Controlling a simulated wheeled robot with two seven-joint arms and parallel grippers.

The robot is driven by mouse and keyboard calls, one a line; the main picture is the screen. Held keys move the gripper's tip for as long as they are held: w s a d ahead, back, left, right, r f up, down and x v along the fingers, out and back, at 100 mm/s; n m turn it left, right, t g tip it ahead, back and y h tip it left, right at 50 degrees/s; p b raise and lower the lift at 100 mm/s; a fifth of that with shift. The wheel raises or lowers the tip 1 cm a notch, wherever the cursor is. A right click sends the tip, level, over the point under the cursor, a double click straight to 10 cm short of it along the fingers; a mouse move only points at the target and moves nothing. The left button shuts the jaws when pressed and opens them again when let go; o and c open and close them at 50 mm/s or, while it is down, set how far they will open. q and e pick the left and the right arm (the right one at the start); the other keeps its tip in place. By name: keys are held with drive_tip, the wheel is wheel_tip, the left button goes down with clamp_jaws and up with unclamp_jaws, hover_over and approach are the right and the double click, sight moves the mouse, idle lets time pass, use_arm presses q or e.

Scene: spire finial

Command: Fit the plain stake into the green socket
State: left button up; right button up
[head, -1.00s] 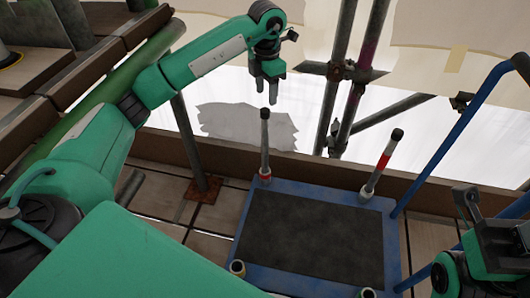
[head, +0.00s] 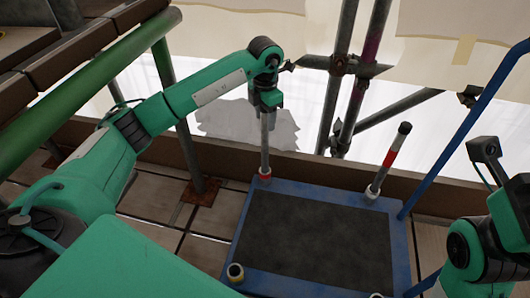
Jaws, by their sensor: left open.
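The plain stake (head: 265,148) is grey and stands upright in a red-and-white socket (head: 265,173) at the back left corner of a blue-framed platform. My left gripper (head: 268,108) is open at the stake's top, with its fingers beside it; the stake's dark cap is hidden there. A front left socket (head: 236,272) looks empty, with a yellowish rim. Another socket (head: 376,295) barely shows at the bottom edge. I cannot tell which socket is green. My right gripper (head: 485,152) seems to be at the right edge; its jaws are unclear.
A second stake with a red band (head: 390,158) leans slightly at the back right corner. The platform's dark deck (head: 315,240) is bare. A blue handle rail (head: 455,140) rises at right. Scaffold poles (head: 350,80) and a brown board (head: 330,170) stand behind.

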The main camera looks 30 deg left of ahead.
use_arm(q)
drive_tip(key=shift+f, duration=0.15)
clamp_jaws()
